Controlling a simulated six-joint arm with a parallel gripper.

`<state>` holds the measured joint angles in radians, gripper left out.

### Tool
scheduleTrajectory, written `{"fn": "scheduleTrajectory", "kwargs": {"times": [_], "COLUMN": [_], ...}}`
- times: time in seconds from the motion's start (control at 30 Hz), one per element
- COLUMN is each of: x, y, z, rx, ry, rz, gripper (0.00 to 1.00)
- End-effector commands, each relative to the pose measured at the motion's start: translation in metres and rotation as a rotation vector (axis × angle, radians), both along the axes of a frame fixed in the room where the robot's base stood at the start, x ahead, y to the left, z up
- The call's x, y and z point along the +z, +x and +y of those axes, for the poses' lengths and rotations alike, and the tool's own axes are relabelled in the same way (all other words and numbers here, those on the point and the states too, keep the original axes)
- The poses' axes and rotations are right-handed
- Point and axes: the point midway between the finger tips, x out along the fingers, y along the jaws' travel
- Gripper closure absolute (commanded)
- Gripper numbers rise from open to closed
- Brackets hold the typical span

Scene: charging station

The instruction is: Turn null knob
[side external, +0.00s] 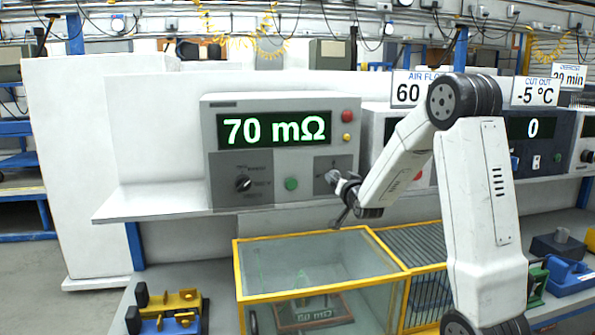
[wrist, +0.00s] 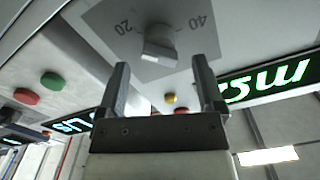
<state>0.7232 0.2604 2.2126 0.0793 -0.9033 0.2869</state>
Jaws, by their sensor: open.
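The meter (side external: 225,110) stands on the shelf, its green display (side external: 275,130) reading 70 mΩ. Its lower right grey panel carries a knob, seen in the wrist view as a light grey knob (wrist: 160,43) on a panel marked 20 and 40. No "null" label is readable. My gripper (side external: 342,200) is at the front of this panel and partly hides the knob in the side view. In the wrist view my gripper (wrist: 161,64) is open, its two fingers apart with the knob beyond and between their tips. I cannot tell whether they touch it.
A black selector knob (side external: 243,184) and green button (side external: 291,184) are left on the same meter. Red (side external: 347,116) and yellow (side external: 347,138) buttons are above right. A yellow-framed glass box (side external: 320,262) stands below the shelf edge. Another instrument (side external: 535,140) stands to the right.

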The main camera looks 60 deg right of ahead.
Motion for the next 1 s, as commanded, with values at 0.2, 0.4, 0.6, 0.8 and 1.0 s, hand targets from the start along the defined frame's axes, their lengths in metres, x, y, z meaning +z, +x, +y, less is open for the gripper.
{"fn": "scheduleTrajectory", "kwargs": {"times": [0.2, 0.4, 0.6, 0.8, 1.0], "x": [0.001, 0.0, 0.0, 0.0, 0.0], "y": [-0.018, -0.03, -0.034, -0.035, -0.035], "z": [0.018, 0.03, 0.035, 0.035, 0.035], "rx": [0.001, 0.001, 0.001, 0.001, 0.0], "ry": [-0.001, -0.001, -0.001, -0.001, -0.001], "rz": [-0.001, -0.001, -0.001, -0.001, -0.001], "gripper": [0.13, 0.13, 0.13, 0.13, 0.13]}}
